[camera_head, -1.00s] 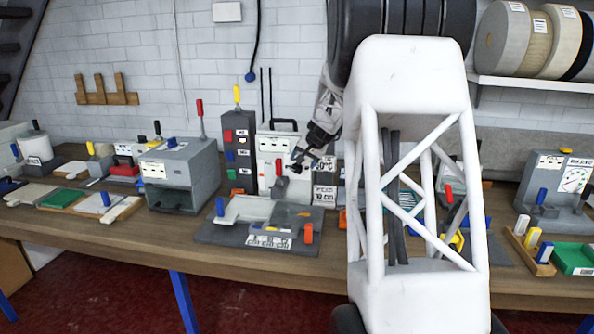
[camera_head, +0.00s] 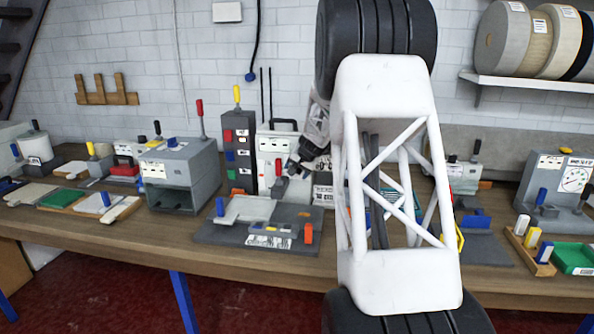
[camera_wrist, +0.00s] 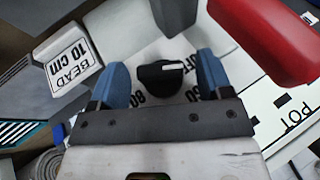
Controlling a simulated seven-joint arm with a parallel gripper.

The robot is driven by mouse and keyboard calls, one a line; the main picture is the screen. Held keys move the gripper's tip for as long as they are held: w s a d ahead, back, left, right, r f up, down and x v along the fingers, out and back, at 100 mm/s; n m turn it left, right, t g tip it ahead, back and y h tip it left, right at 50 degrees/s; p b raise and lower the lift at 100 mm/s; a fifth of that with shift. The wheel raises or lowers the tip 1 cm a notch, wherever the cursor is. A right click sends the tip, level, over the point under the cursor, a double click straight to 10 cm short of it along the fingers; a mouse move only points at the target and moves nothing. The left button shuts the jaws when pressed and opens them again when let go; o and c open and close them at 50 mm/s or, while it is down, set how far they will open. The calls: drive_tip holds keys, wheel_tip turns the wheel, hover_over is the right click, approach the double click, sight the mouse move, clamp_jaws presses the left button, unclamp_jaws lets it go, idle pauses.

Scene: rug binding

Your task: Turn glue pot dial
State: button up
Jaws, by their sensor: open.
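The glue pot dial (camera_wrist: 158,80) is a dark round knob with a white pointer mark, seen in the wrist view on a white face with printed numbers, partly covered. My gripper (camera_wrist: 163,78) is open, with one blue finger on each side of the dial. Small gaps show between the fingers and the dial; I cannot tell whether they touch. In the head view my gripper (camera_head: 294,168) is at the front of the white glue pot unit (camera_head: 270,143), and the dial cannot be made out there. A label reading POT (camera_wrist: 300,118) shows on the white panel.
A red handle (camera_wrist: 265,38) is close to the right finger in the wrist view. A grey fixture (camera_head: 225,234) with a red-orange handle stands below my gripper on the bench.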

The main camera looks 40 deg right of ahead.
drive_tip(key=shift+c, duration=0.4)
drive_tip(key=c, duration=0.8)
drive_tip(key=shift+c, duration=0.2)
drive_tip(key=shift+t+y, duration=0.4)
drive_tip(key=shift+t, duration=0.1)
drive_tip(key=shift+s+d+f+m+t+y, duration=0.1)
drive_tip(key=shift+m+t+y, duration=0.2)
drive_tip(key=shift+t+y, duration=0.5)
drive_tip(key=shift+s+d+f+m+t+y, duration=0.1)
drive_tip(key=shift+m+t+y, duration=0.2)
drive_tip(key=shift+t+y, duration=0.45)
drive_tip(key=shift+t, duration=0.45)
drive_tip(key=o, duration=0.9)
